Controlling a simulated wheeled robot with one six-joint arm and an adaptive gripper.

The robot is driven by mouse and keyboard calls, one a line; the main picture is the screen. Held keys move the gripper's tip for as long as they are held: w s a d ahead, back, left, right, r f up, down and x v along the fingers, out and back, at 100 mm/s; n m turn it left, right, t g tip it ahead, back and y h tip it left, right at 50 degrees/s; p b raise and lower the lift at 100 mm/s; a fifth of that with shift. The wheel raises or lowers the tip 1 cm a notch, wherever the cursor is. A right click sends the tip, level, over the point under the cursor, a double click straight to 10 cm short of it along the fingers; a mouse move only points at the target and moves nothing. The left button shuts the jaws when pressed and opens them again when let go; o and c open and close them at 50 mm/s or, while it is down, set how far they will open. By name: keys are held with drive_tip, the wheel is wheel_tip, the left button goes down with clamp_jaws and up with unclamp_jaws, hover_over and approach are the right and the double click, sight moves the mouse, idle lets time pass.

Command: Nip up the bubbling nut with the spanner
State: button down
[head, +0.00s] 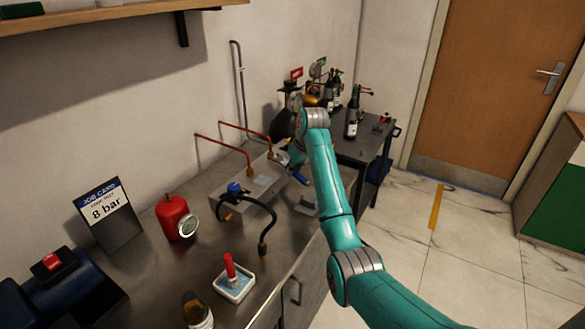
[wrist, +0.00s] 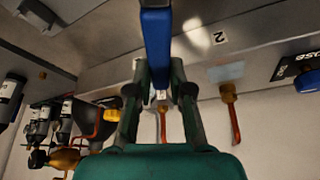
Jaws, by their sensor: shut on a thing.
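My gripper (wrist: 160,90) is shut on the blue-handled spanner (wrist: 156,35). In the head view the spanner's blue handle (head: 300,178) shows below the gripper, over the right end of the grey block. Two copper pipes enter this block (head: 228,204) through brass nuts. The near brass nut (head: 249,172) is clear of the spanner; it also shows in the wrist view (wrist: 228,91). The other nut (head: 270,155) is beside my gripper. In the wrist view the spanner's far end overlaps its pipe (wrist: 163,124); I cannot tell whether they touch. I cannot make out bubbles.
A dish with a red-handled brush (head: 229,265), a brown bottle (head: 197,310), a red cylinder with gauge (head: 174,217) and an "8 bar" job card (head: 107,213) stand on the bench. A black hose (head: 272,215) curves before the block. Bottles (head: 352,112) stand on a farther table.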

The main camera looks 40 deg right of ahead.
drive_tip(key=shift+s+a, duration=0.1)
drive_tip(key=shift+s, duration=0.95)
drive_tip(key=shift+r, duration=0.15)
drive_tip(key=shift+r, duration=2.15)
